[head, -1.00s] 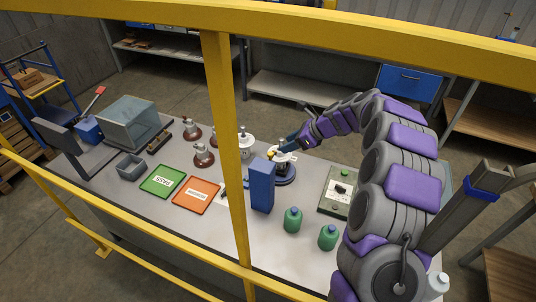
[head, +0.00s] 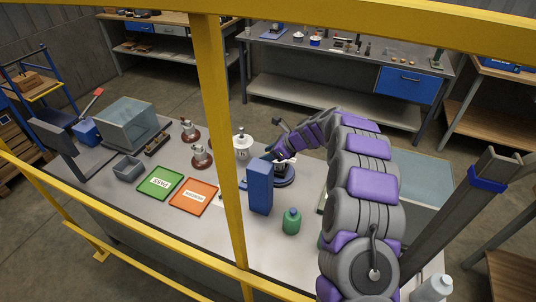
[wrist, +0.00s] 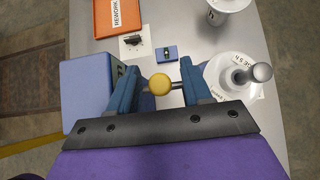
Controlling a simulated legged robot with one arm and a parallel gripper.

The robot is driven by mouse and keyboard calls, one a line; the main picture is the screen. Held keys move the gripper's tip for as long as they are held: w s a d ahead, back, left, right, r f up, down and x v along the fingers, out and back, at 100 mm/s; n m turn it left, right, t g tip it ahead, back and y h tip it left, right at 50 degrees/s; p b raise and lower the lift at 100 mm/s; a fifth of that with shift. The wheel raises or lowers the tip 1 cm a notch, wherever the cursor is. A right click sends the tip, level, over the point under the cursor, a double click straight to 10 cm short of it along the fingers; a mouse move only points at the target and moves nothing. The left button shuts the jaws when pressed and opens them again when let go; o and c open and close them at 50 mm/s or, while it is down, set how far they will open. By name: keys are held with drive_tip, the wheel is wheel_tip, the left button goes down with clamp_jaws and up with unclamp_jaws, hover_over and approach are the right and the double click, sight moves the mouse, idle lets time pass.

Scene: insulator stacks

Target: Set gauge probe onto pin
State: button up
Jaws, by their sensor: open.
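In the wrist view my gripper (wrist: 160,74) is open, with its two blue fingers apart. A yellow ball-shaped knob (wrist: 159,84), which looks like the gauge probe's end, shows between them, with a thin dark rod towards the right finger. Whether a finger touches it I cannot tell. To the right, a metal pin (wrist: 261,73) tops a white insulator (wrist: 222,77). In the head view my gripper (head: 271,156) is above the bench, between the tall blue box (head: 260,187) and the insulator on its dark blue round base (head: 284,179); the knob cannot be made out there.
The blue box also stands close left of my fingers in the wrist view (wrist: 84,98). A small blue device (wrist: 167,53) lies ahead. Orange (head: 194,196) and green (head: 160,183) trays lie left, brown insulators (head: 201,157) behind them. A green bottle (head: 291,221) stands in front. Yellow railing crosses the view.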

drive_tip(key=shift+d, duration=0.2)
drive_tip(key=shift+c, duration=1.1)
drive_tip(key=shift+a, duration=0.15)
clamp_jaws()
drive_tip(key=shift+w, duration=0.1)
drive_tip(key=p, duration=0.1)
drive_tip(key=w+p, duration=0.1)
drive_tip(key=p, duration=0.1)
drive_tip(key=shift+w+d+r, duration=0.2)
drive_tip(key=shift+w+d, duration=0.1)
drive_tip(key=shift+d, duration=0.05)
drive_tip(key=w+p, duration=0.1)
drive_tip(key=w+d+p, duration=0.1)
drive_tip(key=w+p, duration=0.1)
drive_tip(key=shift+d+f, duration=0.1)
drive_tip(key=shift+f, duration=0.05)
drive_tip(key=shift+o, duration=1.1)
unclamp_jaws()
